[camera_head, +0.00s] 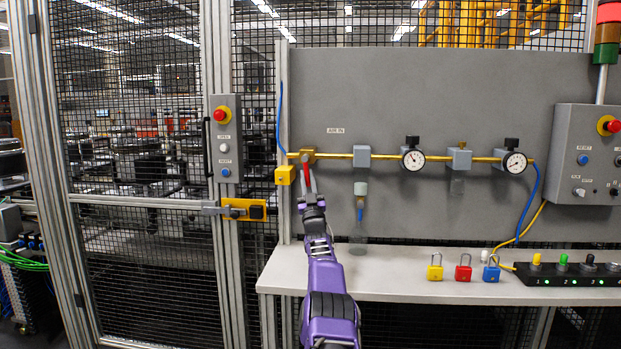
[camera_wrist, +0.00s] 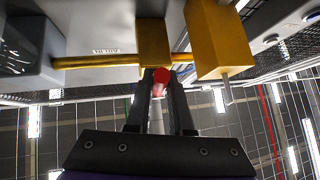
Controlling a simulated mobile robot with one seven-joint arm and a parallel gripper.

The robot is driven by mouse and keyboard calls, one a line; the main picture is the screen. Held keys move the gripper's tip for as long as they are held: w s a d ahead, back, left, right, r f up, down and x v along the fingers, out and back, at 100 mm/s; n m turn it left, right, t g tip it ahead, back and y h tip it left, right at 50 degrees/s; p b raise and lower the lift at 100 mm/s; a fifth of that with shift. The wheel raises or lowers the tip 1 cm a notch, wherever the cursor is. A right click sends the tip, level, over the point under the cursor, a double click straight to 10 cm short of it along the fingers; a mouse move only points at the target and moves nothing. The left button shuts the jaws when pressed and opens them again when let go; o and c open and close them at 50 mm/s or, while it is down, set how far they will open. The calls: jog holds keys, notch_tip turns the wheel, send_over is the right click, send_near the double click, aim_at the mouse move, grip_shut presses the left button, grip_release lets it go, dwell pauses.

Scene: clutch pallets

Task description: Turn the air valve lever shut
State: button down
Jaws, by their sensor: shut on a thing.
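The air valve (camera_head: 307,156) is a brass body at the left end of the brass pipe, below the "AIR IN" label. Its red lever (camera_head: 306,174) points down from the valve, across the line of the pipe. My gripper (camera_head: 309,190) reaches up from below and is shut on the lever. In the wrist view the red lever (camera_wrist: 160,76) shows end-on between the fingertips of my gripper (camera_wrist: 160,88), with the brass valve body (camera_wrist: 153,42) just beyond. The fingers hide part of the lever.
A yellow box (camera_head: 284,175) hangs close left of the valve; it also shows in the wrist view (camera_wrist: 216,42). A filter bowl (camera_head: 360,188) hangs to the right. Below is a pale shelf (camera_head: 400,285) with several padlocks. A mesh door (camera_head: 140,150) stands left.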

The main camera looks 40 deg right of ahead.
jog(key=shift+w+a+m+g+h+p, duration=0.15)
jog(key=shift+m+g+h, duration=0.1)
jog(key=shift+m+h, duration=0.25)
jog(key=shift+w+a+m+g+h+p, duration=0.15)
jog(key=shift+m+g+h, duration=0.1)
jog(key=shift+m+h, duration=0.2)
jog(key=shift+m+g+h+p, duration=0.3)
jog(key=shift+m+h, duration=0.25)
jog(key=shift+m, duration=0.2)
jog(key=c, duration=0.8)
grip_release()
jog(key=shift+f, duration=0.1)
